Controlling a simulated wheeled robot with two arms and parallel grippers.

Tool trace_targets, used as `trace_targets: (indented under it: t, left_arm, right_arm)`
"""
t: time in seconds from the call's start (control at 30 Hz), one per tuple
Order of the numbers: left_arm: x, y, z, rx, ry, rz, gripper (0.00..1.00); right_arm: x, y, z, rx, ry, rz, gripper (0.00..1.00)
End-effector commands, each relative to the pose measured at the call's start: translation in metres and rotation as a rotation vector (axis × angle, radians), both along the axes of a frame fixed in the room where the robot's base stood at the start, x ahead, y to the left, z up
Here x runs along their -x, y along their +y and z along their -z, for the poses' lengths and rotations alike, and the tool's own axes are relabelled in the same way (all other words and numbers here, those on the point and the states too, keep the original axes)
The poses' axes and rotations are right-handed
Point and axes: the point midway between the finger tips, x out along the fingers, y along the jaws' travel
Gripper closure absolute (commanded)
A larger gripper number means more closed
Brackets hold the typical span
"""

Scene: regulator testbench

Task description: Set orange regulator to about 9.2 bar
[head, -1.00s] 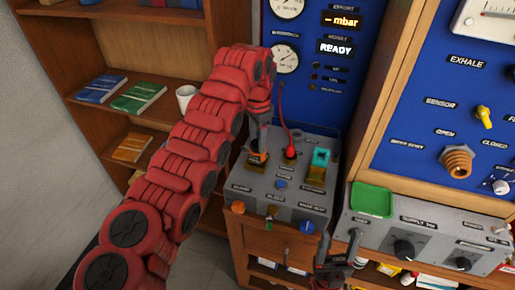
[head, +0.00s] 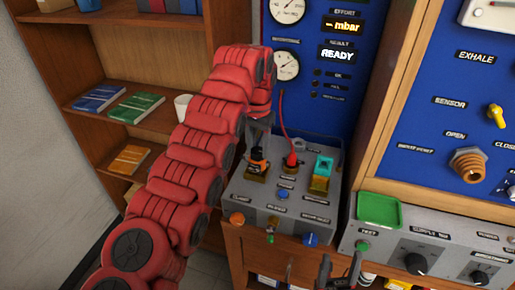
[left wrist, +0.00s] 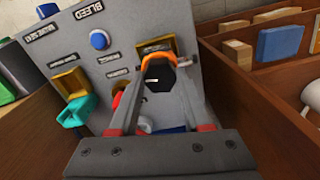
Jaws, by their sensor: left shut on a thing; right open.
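The orange regulator (head: 257,165), a dark knob with orange on a brass-coloured base, stands at the left on top of the grey box. My left gripper (head: 260,138) reaches down on it from above. In the left wrist view the two fingers of my left gripper (left wrist: 165,68) close around the regulator's black and orange top (left wrist: 163,77). Its pointer and any reading cannot be made out. My right gripper (head: 339,270) is open at the bottom edge, in front of the box and apart from it.
A red regulator (head: 291,160) with a red hose and a teal one (head: 322,168) stand close by on the grey box (head: 283,205). Two dial gauges (head: 287,66) and a READY display (head: 337,53) are on the blue panel behind. A shelf is at left.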

Motion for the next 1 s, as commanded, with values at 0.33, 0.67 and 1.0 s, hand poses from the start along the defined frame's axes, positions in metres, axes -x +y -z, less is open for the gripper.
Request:
trace_targets:
  t: [0.33,0.67,1.0]
  left_arm:
    - [-0.001,0.0,-0.002,0.002,-0.005,-0.002,1.0]
    - [0.0,0.0,-0.001,0.001,-0.002,-0.002,0.21]
    - [0.0,0.0,-0.014,-0.002,0.0,-0.002,0.21]
  right_arm:
    - [0.0,0.0,0.0,0.0,0.0,0.0,0.39]
    - [0.0,0.0,0.0,0.0,0.0,0.0,0.39]
    - [0.0,0.0,-0.006,0.0,0.0,0.0,0.39]
